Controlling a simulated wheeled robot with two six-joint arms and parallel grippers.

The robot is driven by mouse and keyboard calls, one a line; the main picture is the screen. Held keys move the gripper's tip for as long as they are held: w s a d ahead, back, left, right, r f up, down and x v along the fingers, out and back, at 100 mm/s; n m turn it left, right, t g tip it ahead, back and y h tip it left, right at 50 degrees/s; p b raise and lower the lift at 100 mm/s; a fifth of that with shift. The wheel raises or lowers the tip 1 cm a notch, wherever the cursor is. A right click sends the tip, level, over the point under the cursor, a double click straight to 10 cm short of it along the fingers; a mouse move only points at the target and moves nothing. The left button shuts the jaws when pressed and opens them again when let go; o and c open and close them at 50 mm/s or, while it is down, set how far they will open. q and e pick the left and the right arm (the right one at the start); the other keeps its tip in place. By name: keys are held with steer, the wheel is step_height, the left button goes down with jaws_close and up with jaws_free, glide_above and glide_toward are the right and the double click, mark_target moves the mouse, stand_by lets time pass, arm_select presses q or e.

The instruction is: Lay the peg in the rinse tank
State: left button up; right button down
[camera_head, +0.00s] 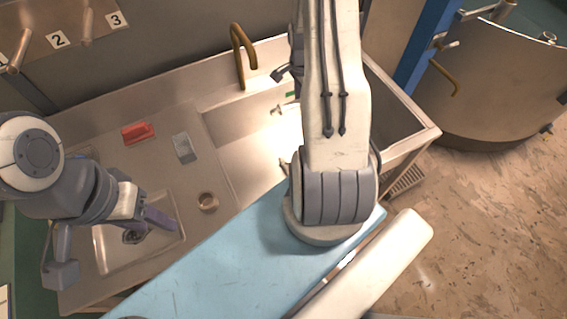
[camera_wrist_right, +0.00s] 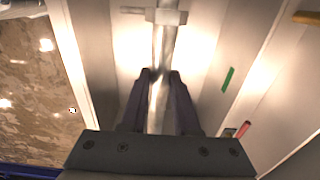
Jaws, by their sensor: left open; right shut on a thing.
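In the wrist view my right gripper (camera_wrist_right: 160,78) is shut on a shiny metal rod, which I take as the peg (camera_wrist_right: 158,108). It runs between the fingers and on beyond them. A pale crosspiece (camera_wrist_right: 150,14) shows at its far end; whether it belongs to the peg I cannot tell. The pale, brightly lit tank walls rise around it. In the head view the right arm covers this gripper, the peg and part of the large rinse tank (camera_head: 228,112). My left gripper (camera_head: 160,219) is open and empty over the small left basin (camera_head: 108,262).
A brass faucet (camera_head: 243,55) stands at the tank's back edge. A red block (camera_head: 138,132), a grey block (camera_head: 184,148) and a brown ring (camera_head: 208,202) sit on the counter. A green mark (camera_wrist_right: 228,79) is on the tank wall. A blue surface (camera_head: 215,262) lies in front.

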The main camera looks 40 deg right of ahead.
step_height(320, 180, down, 29)
steer(key=b, duration=2.8)
glide_above(273, 153)
step_height(273, 153, down, 7)
steer(key=shift+a+f+p, duration=0.1)
steer(key=shift+f+p, duration=0.05)
steer(key=shift+p, duration=0.15)
step_height(273, 153, down, 4)
steer(key=shift+f+p, duration=0.1)
steer(key=shift+p, duration=0.2)
steer(key=shift+f+b, duration=0.2)
steer(key=shift+b, duration=0.1)
steer(key=c, duration=0.6)
jaws_free()
steer(key=shift+c, duration=0.2)
